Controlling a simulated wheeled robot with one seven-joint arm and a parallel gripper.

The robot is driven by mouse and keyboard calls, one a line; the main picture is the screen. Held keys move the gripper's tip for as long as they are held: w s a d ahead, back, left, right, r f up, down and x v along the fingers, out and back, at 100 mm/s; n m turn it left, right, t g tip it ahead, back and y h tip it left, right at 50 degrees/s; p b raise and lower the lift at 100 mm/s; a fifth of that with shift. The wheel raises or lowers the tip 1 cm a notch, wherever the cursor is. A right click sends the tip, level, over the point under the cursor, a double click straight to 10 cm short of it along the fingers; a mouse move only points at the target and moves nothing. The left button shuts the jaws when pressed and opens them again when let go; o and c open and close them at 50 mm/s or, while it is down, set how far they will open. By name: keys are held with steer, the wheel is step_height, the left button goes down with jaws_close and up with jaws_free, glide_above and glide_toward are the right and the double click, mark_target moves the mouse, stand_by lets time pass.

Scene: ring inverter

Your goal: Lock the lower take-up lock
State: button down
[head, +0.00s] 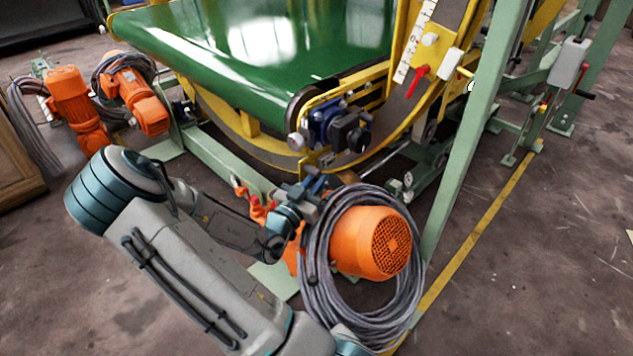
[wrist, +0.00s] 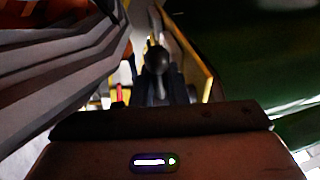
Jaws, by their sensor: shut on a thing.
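My gripper (head: 313,183) is low beside the machine's front corner, just above the coiled grey cable. In the wrist view, my gripper's dark fingers (wrist: 165,94) are shut around a dark round-ended knob (wrist: 157,62), seemingly the handle of the lower take-up lock. The view is dark there, and the lock's body and its exact position are hidden. In the head view, the arm and the cable hide the handle.
An orange motor (head: 370,243) wound with grey cable (head: 318,262) stands right against my gripper. The green belt (head: 235,60) and its yellow frame (head: 235,118) are above it. A green post (head: 462,140) rises to the right. Open floor (head: 545,250) lies further right.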

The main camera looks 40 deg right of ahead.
steer(key=c, duration=1.5)
jaws_free()
